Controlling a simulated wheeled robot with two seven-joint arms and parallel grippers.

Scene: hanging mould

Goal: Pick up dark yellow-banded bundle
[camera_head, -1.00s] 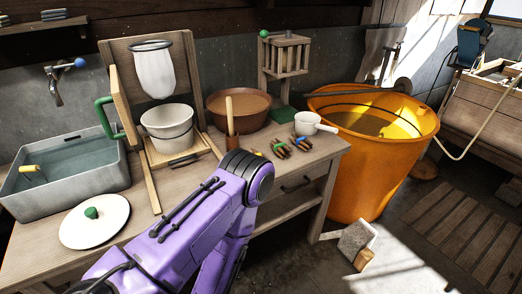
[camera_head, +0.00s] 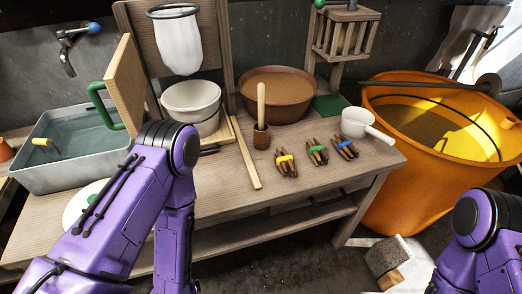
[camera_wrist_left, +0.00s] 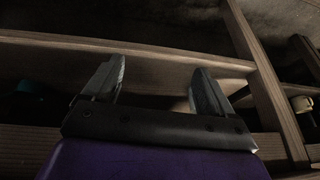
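The dark yellow-banded bundle (camera_head: 286,163) lies on the wooden table, leftmost of three dark stick bundles. A green-banded bundle (camera_head: 317,152) and a blue-banded bundle (camera_head: 345,148) lie to its right. In the left wrist view my left gripper (camera_wrist_left: 155,82) is open and empty, its two fingers apart in front of a wooden rail. In the head view my left arm comes in at the lower left, and its gripper is out of frame. My right arm shows at the lower right, and its gripper is out of view.
A brown cup with a wooden stick (camera_head: 261,135) stands left of the bundles, a white ladle pot (camera_head: 357,122) right. Behind are a brown bowl (camera_head: 276,103) and white bucket (camera_head: 190,105). A large orange tub (camera_head: 425,190) stands beside the table (camera_head: 225,208).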

